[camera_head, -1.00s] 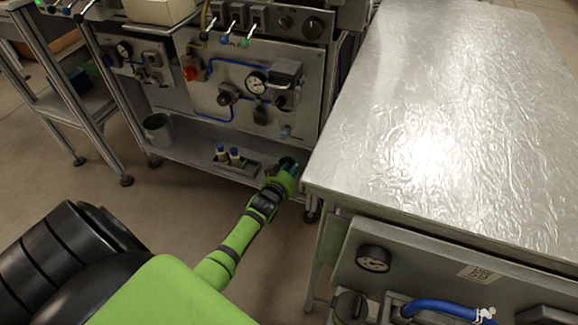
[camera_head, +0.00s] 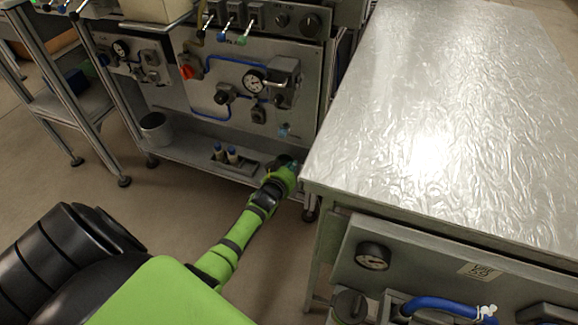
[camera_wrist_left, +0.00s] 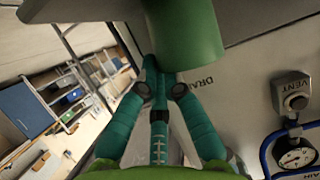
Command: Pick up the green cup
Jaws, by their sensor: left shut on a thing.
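The green cup (camera_wrist_left: 187,35) shows at the top of the left wrist view, just beyond my fingertips. My left gripper (camera_wrist_left: 163,92) has teal fingers that close in at the cup's near end, and it is shut on the cup. In the head view my left gripper (camera_head: 291,168) is at the right end of the low shelf, beside the table corner. The cup cannot be made out clearly there, behind the green wrist. My right gripper is not in view.
The low shelf (camera_head: 190,151) holds a grey bucket (camera_head: 156,128) and a small holder with two bottles (camera_head: 226,155). A gauge panel (camera_head: 240,90) stands above it. The metal-topped table (camera_head: 430,120) is close on the right. Floor is clear at left.

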